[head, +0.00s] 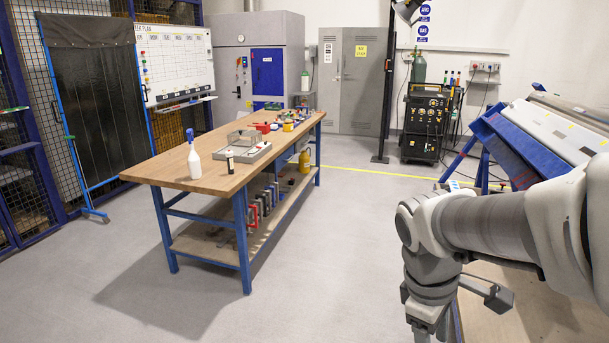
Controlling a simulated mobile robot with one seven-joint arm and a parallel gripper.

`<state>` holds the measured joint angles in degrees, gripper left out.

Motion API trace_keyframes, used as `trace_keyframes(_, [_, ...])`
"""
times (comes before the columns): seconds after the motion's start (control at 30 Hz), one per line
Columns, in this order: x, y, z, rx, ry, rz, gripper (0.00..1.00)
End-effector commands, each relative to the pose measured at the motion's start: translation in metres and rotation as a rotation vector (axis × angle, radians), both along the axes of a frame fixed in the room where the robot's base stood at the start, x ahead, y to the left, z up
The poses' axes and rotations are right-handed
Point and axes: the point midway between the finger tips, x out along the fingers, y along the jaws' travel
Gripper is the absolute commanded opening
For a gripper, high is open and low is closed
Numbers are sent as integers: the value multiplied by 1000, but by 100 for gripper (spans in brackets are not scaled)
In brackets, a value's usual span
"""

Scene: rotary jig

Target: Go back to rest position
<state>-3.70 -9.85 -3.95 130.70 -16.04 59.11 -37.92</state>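My arm (490,222) comes in from the right edge and bends downward at its left end. Its lower links (428,290) run down to the bottom edge of the picture, where they are cut off. A small dark block on a bracket (497,297) sticks out to the right of these links. My gripper's fingers are below the picture, so I cannot see whether they hold anything. The arm hangs over a light brown surface (520,318) at the lower right.
A blue-framed jig (530,140) stands behind my arm. A black welding machine (424,125) is at the back. Grey floor between is clear.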

Motion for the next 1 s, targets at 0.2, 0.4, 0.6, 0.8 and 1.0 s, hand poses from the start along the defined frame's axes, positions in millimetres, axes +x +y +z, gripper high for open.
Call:
trace_keyframes(0.2, [-25, 23, 38, 144, -253, -304, 64])
trace_keyframes(0.4, [-46, 42, 62, 295, -433, -557, 64])
trace_keyframes(0.6, [-57, 52, 73, 395, -524, -701, 64])
trace_keyframes(0.8, [-59, 54, 75, 417, -540, -734, 64])
trace_keyframes(1.0, [-59, 54, 75, 417, -539, -732, 50])
